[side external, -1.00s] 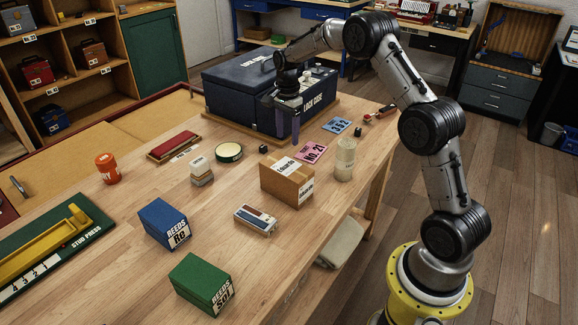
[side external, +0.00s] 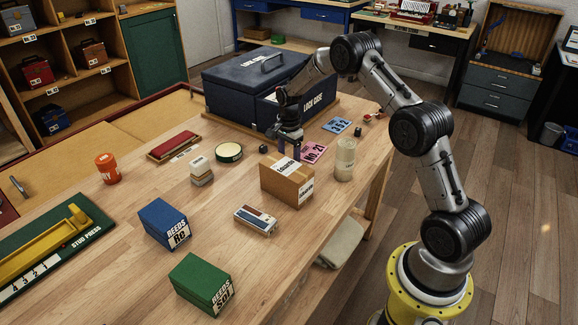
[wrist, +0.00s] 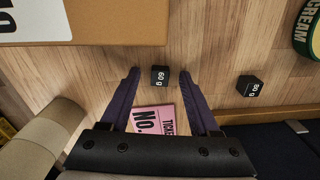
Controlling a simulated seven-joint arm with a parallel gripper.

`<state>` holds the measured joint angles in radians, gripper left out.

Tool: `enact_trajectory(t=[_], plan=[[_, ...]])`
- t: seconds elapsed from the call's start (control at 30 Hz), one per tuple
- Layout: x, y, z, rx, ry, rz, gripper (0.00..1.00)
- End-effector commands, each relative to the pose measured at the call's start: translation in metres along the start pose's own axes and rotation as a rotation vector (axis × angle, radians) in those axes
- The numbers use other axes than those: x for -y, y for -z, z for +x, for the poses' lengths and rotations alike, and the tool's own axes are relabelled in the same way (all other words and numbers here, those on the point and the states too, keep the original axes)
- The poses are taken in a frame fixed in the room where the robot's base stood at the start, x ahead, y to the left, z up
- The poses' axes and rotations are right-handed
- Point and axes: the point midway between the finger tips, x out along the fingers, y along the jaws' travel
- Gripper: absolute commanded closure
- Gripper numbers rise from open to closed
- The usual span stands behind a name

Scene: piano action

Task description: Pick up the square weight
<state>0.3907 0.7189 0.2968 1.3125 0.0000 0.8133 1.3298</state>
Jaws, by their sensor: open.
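My gripper (wrist: 161,78) is open and points down over the bench, with its two dark fingers spread apart. In the wrist view a small black square weight (wrist: 160,76), whose label seems to read 60 g, lies between the fingertips with a gap on each side.
The cardboard box (side external: 287,181) stands close in front of my gripper. The blue lock case (side external: 245,98) is behind it. A pink ticket (wrist: 154,119) lies under the fingers. A pale candle-like cylinder (side external: 345,160) and a round green tin (side external: 229,152) are nearby.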

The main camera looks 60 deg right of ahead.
Motion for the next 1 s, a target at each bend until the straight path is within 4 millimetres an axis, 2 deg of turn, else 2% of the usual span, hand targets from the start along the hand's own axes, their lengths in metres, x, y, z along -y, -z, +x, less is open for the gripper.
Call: enact_trajectory(t=[0.1,0.43,0.83,1.0], plan=[[0.0000,0.0000,-0.0003,0.000,0.000,0.000,0.39],[0.0000,0.0000,-0.0007,0.000,0.000,0.000,0.99],[0.0003,0.0001,-0.0015,0.000,0.001,0.000,1.00],[0.0006,0.0002,-0.0089,-0.001,0.002,0.000,1.00]])
